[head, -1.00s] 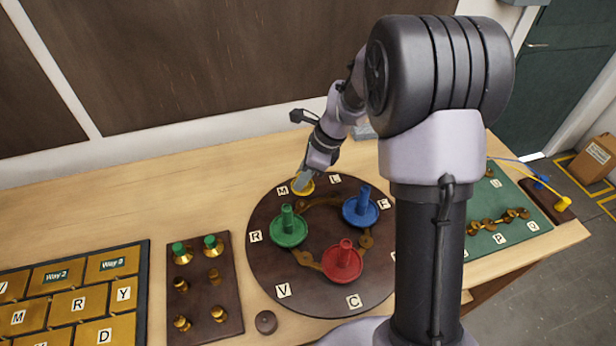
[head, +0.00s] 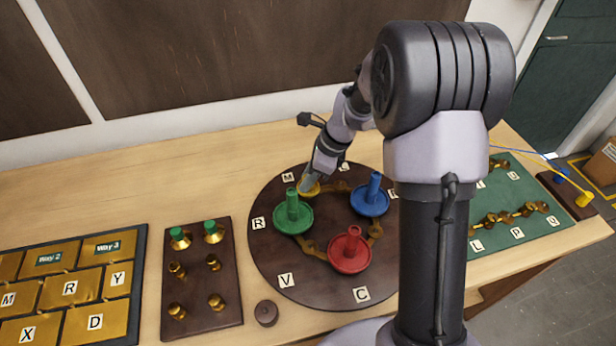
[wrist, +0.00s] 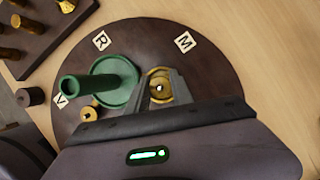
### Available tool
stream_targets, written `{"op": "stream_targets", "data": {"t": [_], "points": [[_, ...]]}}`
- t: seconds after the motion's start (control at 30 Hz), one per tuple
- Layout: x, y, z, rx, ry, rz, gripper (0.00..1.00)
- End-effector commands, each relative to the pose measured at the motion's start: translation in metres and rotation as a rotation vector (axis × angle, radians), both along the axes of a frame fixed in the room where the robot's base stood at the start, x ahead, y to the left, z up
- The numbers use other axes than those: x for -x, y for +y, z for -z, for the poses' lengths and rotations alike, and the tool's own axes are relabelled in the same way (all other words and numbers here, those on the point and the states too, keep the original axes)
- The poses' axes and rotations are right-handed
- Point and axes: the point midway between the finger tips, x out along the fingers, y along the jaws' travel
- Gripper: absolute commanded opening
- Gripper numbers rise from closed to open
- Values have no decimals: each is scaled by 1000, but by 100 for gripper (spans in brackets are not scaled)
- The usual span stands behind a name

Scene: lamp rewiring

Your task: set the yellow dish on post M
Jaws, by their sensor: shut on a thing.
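The yellow dish (head: 309,189) is at my gripper's tip, over the dark round board (head: 262,255) near its M label (head: 288,178). My gripper (wrist: 161,86) points down and is shut on it. In the wrist view, the yellow dish (wrist: 158,85) shows as a round golden piece between the fingers, partly covered by them. Post M is not clearly visible under the dish and fingers. I cannot tell whether the dish touches the post or is just above it.
A green dish (head: 292,217) stands close beside, near R. A blue dish (head: 370,201) and a red dish (head: 351,252) stand farther right and nearer. A brown block with brass studs (head: 203,318) lies left of the board. The table behind is clear.

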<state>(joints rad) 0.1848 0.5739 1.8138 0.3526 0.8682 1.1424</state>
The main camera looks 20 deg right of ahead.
Motion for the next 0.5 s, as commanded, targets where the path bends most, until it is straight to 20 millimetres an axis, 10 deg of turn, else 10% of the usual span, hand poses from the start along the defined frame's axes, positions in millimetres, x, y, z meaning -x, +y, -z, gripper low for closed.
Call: {"op": "stream_targets", "data": {"t": [0.5], "points": [[0,0,9,0,0,0,0]]}}
